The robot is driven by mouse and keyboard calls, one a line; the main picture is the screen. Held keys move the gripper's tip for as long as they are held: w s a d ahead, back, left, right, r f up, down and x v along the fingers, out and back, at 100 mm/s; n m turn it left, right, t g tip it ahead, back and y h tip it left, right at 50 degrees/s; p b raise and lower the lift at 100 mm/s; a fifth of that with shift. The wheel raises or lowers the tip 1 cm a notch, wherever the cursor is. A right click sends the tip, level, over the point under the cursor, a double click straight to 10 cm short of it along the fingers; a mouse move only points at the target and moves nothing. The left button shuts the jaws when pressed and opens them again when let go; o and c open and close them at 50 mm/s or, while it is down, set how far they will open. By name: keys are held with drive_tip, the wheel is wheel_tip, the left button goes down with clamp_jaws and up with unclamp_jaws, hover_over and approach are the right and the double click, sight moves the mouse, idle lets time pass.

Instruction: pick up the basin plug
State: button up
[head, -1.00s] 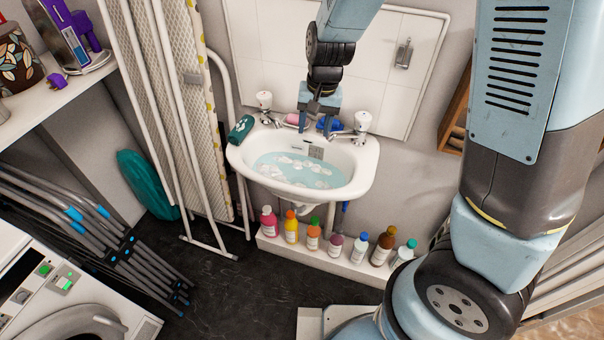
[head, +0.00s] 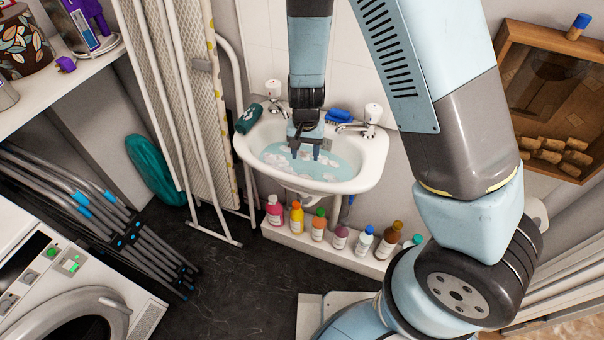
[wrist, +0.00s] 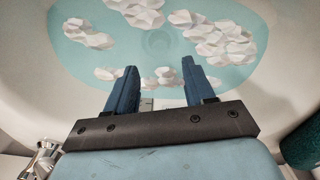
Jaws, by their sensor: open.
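The white basin (head: 372,167) holds pale blue water (head: 343,170) with white foam clumps floating on it. My gripper (head: 306,153) is open and empty, pointing down over the back part of the basin. In the wrist view its two blue fingers (wrist: 160,66) stand apart, with water and foam beyond them. A faint round shape (wrist: 157,40) shows under the water, beyond the fingertips and roughly midway between them. I cannot tell whether it is the basin plug or the bare drain. No plug shows clearly in the head view, where my gripper covers part of the basin.
Two taps, the left tap (head: 274,92) and the right tap (head: 371,118), flank the basin's back rim. A dark green item (head: 248,118) and a blue brush (head: 338,116) lie on the rim. Several bottles (head: 318,226) line a ledge below. An ironing board (head: 195,110) stands at left.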

sight(305, 168)
drive_tip(key=shift+f, duration=3.4)
drive_tip(key=shift+c, duration=0.3)
clamp_jaws()
